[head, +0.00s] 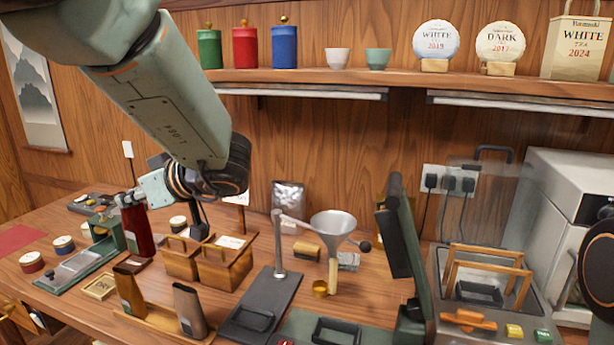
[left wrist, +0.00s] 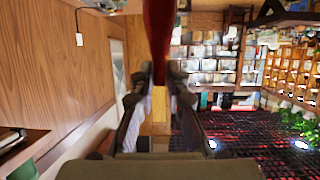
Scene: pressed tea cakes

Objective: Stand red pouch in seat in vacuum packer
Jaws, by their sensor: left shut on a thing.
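My left gripper (head: 128,199) is shut on the red pouch (head: 138,228), which hangs upright below it at the left of the table. The pouch's lower end is close to the table items; I cannot tell whether it touches anything. In the left wrist view the red pouch (left wrist: 158,35) is between the two fingers (left wrist: 160,85). What looks like the vacuum packer (head: 447,300) stands at the right, with a raised clear lid. A dark seat (head: 478,293) sits inside it, partly behind a wooden frame (head: 490,254). My right gripper is not in view.
Wooden boxes (head: 182,268), a stand with a funnel (head: 333,226) and a tall dark green raised plate (head: 402,235) stand between the red pouch and the packer. A shelf (head: 300,75) runs above.

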